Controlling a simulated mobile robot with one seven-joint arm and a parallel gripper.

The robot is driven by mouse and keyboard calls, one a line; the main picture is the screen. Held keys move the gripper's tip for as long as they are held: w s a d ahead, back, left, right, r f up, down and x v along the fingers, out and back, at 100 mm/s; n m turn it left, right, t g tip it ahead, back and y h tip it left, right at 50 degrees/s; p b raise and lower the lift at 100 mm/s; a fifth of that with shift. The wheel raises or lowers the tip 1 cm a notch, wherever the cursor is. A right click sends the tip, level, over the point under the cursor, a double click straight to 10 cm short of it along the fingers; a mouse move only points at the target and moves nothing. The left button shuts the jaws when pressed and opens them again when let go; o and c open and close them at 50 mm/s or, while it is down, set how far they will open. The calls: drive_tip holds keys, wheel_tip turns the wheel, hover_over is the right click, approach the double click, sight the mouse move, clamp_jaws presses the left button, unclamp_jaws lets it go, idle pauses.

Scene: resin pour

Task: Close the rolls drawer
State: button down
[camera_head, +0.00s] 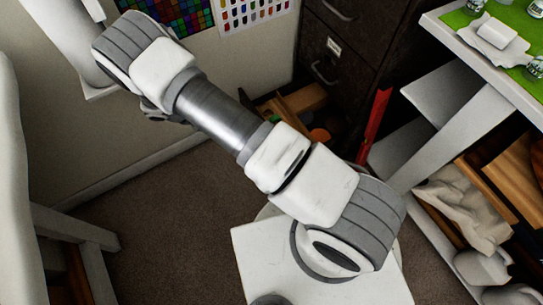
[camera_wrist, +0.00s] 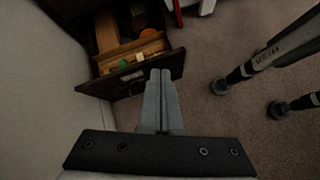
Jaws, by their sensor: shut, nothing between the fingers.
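The rolls drawer is an open, dark drawer low in the cabinet. In the wrist view its dark front panel (camera_wrist: 104,86) faces me, with wooden pieces and green, yellow and orange items inside. In the head view its contents (camera_head: 303,101) show at the foot of the dark cabinet (camera_head: 372,28), partly hidden by my arm. My gripper (camera_wrist: 160,72) is shut and empty in the wrist view, its tips at the right part of the drawer front. I cannot tell whether they touch it. In the head view the gripper is hidden behind my arm.
A pale wall (camera_head: 180,105) runs along the left, close to the drawer. A red object (camera_head: 374,125) stands right of the drawer. A white shelved table (camera_head: 465,125) stands at the right. Dark tripod-like legs (camera_wrist: 265,62) stand on the brown carpet (camera_wrist: 215,115).

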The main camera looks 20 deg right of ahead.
drive_tip(key=s+d+f+n+t+h+b, duration=0.1)
drive_tip(key=s+f+n+b, duration=0.15)
drive_tip(key=f, duration=0.75)
drive_tip(key=s+f+n+t+h+b, duration=0.1)
drive_tip(key=s+f+n+t+b, duration=0.15)
drive_tip(key=f, duration=0.85)
drive_tip(key=d+r+b+x, duration=0.1)
drive_tip(key=b+x, duration=0.2)
drive_tip(key=x, duration=1.1)
drive_tip(key=shift+r+g, duration=0.35)
drive_tip(key=shift+s+d, duration=0.1)
drive_tip(key=shift+d, duration=0.1)
